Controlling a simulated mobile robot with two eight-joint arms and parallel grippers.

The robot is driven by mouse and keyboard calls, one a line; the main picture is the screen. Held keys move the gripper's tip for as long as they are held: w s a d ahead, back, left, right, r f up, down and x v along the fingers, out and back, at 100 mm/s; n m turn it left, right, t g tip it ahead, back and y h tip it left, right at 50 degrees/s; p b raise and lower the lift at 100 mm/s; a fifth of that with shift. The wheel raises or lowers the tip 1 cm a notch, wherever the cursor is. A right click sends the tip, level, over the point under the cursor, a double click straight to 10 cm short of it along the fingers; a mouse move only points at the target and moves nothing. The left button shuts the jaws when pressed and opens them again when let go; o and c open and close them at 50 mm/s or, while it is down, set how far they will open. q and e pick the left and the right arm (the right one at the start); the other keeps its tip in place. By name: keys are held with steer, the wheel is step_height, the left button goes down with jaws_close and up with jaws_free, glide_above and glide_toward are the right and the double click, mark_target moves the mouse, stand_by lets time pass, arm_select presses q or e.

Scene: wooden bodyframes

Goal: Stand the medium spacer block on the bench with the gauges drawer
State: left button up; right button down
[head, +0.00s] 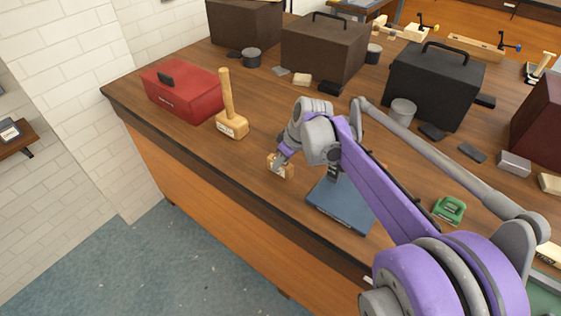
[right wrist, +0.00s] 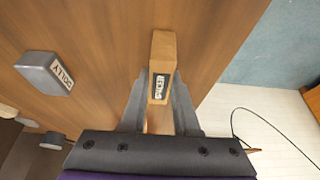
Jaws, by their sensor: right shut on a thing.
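A light wooden block with a dark-bordered white label, which seems to read "SPACER", is between my right gripper's fingers (right wrist: 158,92) in the right wrist view; the block (right wrist: 163,48) sticks out past the fingertips. In the head view my right gripper (head: 281,161) is shut on the same block (head: 287,172), low over the bench top (head: 210,148) near its front edge. I cannot tell whether the block touches the wood. No readable gauges label shows on the bench front (head: 215,205). My left gripper is not in view.
A wooden mallet (head: 232,125) and a red toolbox (head: 182,92) are left of the gripper. A blue plate (head: 333,203) lies just right of it. Dark cases (head: 325,47) stand behind. A grey labelled block (right wrist: 43,72) shows in the right wrist view.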

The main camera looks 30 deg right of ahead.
steer(key=shift+f, duration=0.1)
steer(key=c, duration=1.1)
jaws_free()
steer(key=shift+f, duration=0.1)
steer(key=o, duration=0.4)
steer(key=shift+o, duration=0.2)
steer(key=shift+r, duration=0.2)
steer(key=p+v, duration=0.1)
steer(key=v, duration=1.1)
steer(key=s+a+f+m+h, duration=0.1)
steer(key=s+a+f+m, duration=0.1)
steer(key=s+a+f, duration=0.4)
steer(key=s+a+f+m+t, duration=0.1)
steer(key=s+a+f+m, duration=0.1)
steer(key=s+a+f, duration=0.5)
steer(key=s+f, duration=0.4)
steer(key=s, duration=0.1)
steer(key=shift+s+a+f+h, duration=0.25)
steer(key=shift+s+h, duration=0.05)
steer(key=shift+h, duration=0.1)
